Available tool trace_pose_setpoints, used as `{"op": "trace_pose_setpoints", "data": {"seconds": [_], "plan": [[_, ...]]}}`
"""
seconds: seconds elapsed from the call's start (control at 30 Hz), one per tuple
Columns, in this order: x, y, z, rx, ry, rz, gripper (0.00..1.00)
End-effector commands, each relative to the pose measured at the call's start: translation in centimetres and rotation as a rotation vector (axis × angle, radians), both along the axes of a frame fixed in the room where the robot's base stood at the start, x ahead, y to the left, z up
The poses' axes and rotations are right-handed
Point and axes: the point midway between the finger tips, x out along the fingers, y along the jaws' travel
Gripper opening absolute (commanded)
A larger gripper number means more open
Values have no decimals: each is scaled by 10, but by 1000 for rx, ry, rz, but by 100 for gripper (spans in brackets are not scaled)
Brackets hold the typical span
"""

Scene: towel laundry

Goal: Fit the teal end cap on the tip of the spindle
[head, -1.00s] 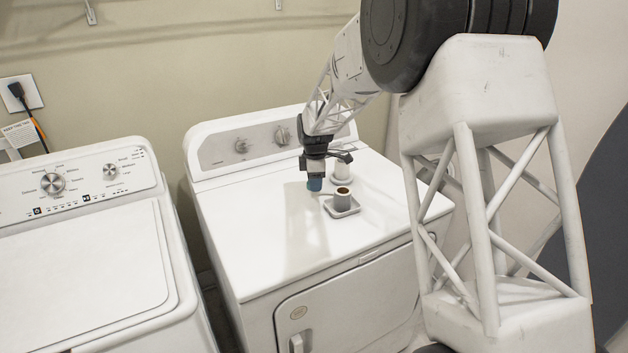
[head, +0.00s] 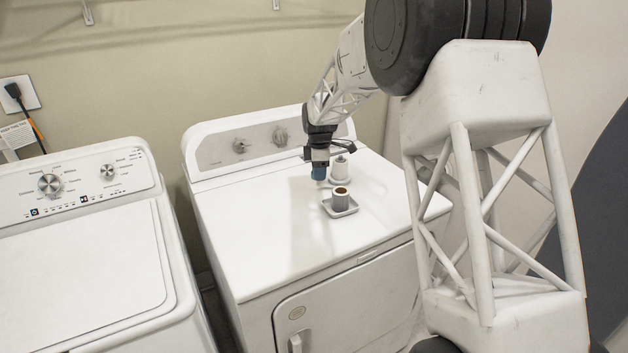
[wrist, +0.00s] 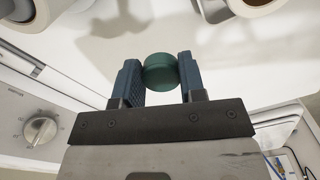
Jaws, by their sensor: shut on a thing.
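My gripper (wrist: 161,78) is shut on the teal end cap (wrist: 161,72), a short round piece pinched between the two blue fingers. In the head view my gripper (head: 319,172) points down over the white machine top, and the cap is too small to separate from the blue fingers. Just right of it stands a white upright post (head: 340,168) with a narrow tip, which looks like the spindle. A grey cylinder with a brown top (head: 341,201) stands on a square tray nearer the front. The cap is apart from both.
Two round pieces are cut off at the top of the wrist view, at left (wrist: 18,12) and right (wrist: 238,8). The dryer top (head: 260,235) is clear to the left and front. Its control panel (head: 230,148) rises behind. A washer (head: 80,250) stands left.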

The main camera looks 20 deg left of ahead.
Motion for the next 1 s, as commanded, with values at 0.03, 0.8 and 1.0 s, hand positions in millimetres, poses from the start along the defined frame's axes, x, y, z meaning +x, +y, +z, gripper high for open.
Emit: {"op": "trace_pose_setpoints", "data": {"seconds": [0.03,0.8,1.0], "plan": [[12,-5,6,1,-3,-8,16],[112,-54,75,-1,-3,-76,16],[112,-54,75,-1,-3,-75,16]]}}
